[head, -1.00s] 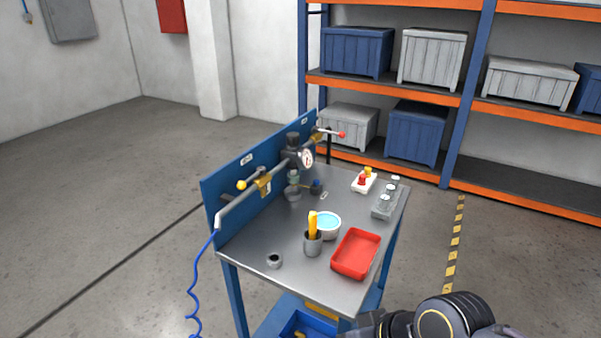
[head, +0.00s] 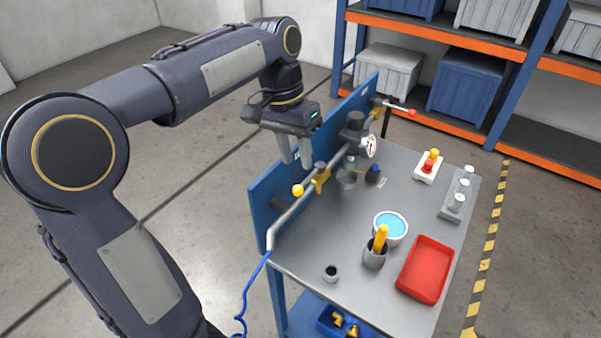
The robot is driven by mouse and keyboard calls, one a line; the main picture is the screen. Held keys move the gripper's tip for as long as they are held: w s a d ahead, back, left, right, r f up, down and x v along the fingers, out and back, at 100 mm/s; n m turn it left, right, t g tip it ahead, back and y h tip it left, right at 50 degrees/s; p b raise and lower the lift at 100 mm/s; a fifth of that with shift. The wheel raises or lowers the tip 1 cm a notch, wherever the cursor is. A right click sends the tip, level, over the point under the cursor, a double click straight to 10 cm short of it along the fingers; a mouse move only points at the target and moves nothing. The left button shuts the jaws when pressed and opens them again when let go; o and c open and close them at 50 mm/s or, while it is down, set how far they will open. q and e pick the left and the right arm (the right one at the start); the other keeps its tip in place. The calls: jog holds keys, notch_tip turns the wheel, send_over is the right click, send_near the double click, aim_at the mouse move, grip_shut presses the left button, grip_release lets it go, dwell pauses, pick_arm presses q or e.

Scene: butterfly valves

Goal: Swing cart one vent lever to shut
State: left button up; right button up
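On the near cart (head: 320,245), a pipe (head: 290,215) runs along a blue back panel (head: 268,192). A yellow-knobbed lever (head: 298,190) sits on a brass valve (head: 321,180) at the pipe's near end, lying roughly along the pipe. A red-knobbed lever (head: 411,112) at the far end sticks out across the pipe. The labels are too small to read, so I cannot tell which is the vent lever. My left gripper (head: 297,160) points down, fingers apart and empty, above and behind the yellow-knobbed lever, not visibly touching it. My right gripper is out of view.
A gauge (head: 368,146) stands on the pipe between the levers. The cart top holds a red tray (head: 425,269), a bowl (head: 390,228), a cup (head: 375,256), a red-and-yellow button box (head: 428,166) and a bottle rack (head: 458,194). A blue hose (head: 247,295) hangs at the near end.

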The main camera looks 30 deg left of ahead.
aim_at(309, 178)
pick_arm(q)
jog(key=f, duration=0.2)
jog(key=d+f, duration=0.1)
jog(key=f, duration=0.2)
jog(key=shift+s+f, duration=0.15)
grip_shut()
